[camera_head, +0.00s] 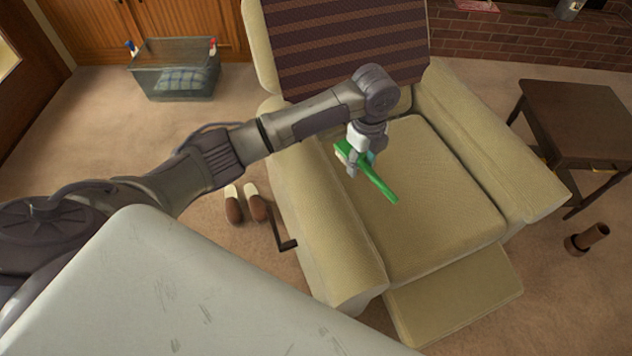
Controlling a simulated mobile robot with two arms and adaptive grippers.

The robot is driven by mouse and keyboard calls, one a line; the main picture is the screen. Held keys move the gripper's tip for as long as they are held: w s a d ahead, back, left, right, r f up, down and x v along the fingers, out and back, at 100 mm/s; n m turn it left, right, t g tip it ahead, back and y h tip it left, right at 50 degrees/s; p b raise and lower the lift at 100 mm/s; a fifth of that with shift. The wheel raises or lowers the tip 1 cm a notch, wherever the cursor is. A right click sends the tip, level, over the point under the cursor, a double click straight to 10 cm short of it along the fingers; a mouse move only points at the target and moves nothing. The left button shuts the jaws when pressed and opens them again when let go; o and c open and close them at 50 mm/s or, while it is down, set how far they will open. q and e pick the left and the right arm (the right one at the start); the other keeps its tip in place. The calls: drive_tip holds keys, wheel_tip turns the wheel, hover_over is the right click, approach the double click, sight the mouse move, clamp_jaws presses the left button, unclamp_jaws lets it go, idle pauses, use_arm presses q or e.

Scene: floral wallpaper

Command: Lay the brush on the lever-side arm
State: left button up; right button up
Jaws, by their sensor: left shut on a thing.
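A recliner armchair (430,200) in beige cloth faces the lower right, with its footrest (460,300) out. Its lever (283,240) sticks out on the left outer side, below the left-hand arm (325,215), so that is the lever-side arm. My left gripper (358,165) is shut on a green brush (378,185). It holds the brush above the seat, near the inner edge of the lever-side arm. The brush handle points to the lower right, and its head is partly hidden by the gripper. My right gripper is not in view.
A striped cover (345,40) lies on the backrest. Slippers (245,203) stand on the carpet left of the chair. A basket (175,70) stands at the back left. A dark side table (575,115) and a brown cylindrical object (587,240) are at the right.

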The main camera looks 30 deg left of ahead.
use_arm(q)
drive_tip(key=shift+w+d+r+m, duration=0.1)
drive_tip(key=shift+w+d+m, duration=0.1)
drive_tip(key=shift+w+m, duration=0.7)
drive_tip(key=shift+s+a+m, duration=0.15)
drive_tip(key=shift+a+m, duration=0.05)
drive_tip(key=shift+m, duration=0.1)
hover_over(317, 183)
wheel_tip(317, 183, down, 7)
drive_tip(key=shift+r, duration=0.1)
drive_tip(key=shift+f, duration=2.05)
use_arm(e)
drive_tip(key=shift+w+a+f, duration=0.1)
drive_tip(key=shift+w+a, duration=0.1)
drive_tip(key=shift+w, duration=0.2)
use_arm(q)
drive_tip(key=shift+f, duration=0.1)
drive_tip(key=shift+f, duration=0.1)
drive_tip(key=o, duration=1)
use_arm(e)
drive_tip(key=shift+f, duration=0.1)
